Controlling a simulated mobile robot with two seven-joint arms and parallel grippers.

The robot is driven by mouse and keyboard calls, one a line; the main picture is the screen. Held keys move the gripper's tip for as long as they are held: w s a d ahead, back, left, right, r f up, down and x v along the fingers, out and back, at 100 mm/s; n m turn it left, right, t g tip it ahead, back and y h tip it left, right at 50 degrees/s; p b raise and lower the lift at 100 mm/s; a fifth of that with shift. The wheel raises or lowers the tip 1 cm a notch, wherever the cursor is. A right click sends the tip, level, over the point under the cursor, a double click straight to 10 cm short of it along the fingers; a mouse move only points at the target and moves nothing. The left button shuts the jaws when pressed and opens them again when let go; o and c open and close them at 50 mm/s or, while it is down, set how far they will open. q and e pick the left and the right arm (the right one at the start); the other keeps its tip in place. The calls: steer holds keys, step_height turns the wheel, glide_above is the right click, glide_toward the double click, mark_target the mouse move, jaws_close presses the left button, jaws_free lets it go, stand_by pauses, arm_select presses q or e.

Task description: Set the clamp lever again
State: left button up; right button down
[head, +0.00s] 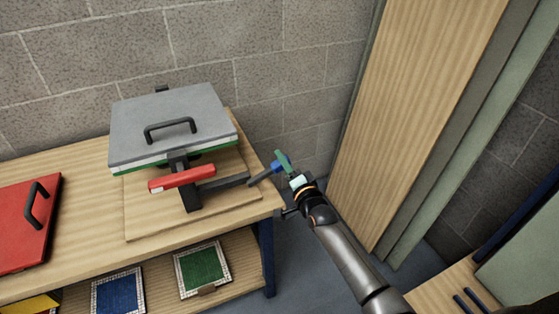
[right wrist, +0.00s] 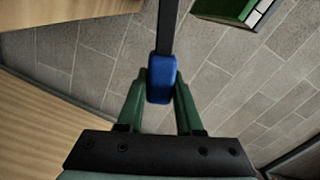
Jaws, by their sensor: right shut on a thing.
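The clamp press stands on a wooden board on the bench, with a grey top plate (head: 170,120), a black handle on it and a green layer below. A red bar (head: 182,179) crosses its front. A dark lever (head: 222,183) reaches out to the right past the bench edge and ends in a blue grip (head: 280,163). My right gripper (head: 285,163) is shut on the blue grip. In the right wrist view its green fingers stand on both sides of the blue grip (right wrist: 162,80), with the dark lever bar (right wrist: 167,28) beyond. My left gripper is not in view.
A red panel (head: 28,222) with a black handle lies on the bench at left. The lower shelf holds a blue mosaic panel (head: 118,293) and a green one (head: 202,268). A wooden panel (head: 415,110) stands at right. Floor shows between bench and panel.

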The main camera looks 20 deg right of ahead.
steer(key=shift+d+f, duration=0.1)
steer(key=shift+f, duration=0.25)
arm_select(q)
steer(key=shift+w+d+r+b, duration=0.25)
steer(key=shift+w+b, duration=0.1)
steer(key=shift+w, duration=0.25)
arm_select(e)
steer(key=shift+f+m, duration=0.3)
steer(key=shift+m, duration=0.4)
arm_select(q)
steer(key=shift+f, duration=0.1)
arm_select(e)
steer(key=c, duration=0.9)
jaws_free()
steer(key=o, duration=0.3)
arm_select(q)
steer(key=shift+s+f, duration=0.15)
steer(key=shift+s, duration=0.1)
arm_select(e)
steer(key=shift+o, duration=0.2)
steer(key=shift+s+d, duration=0.1)
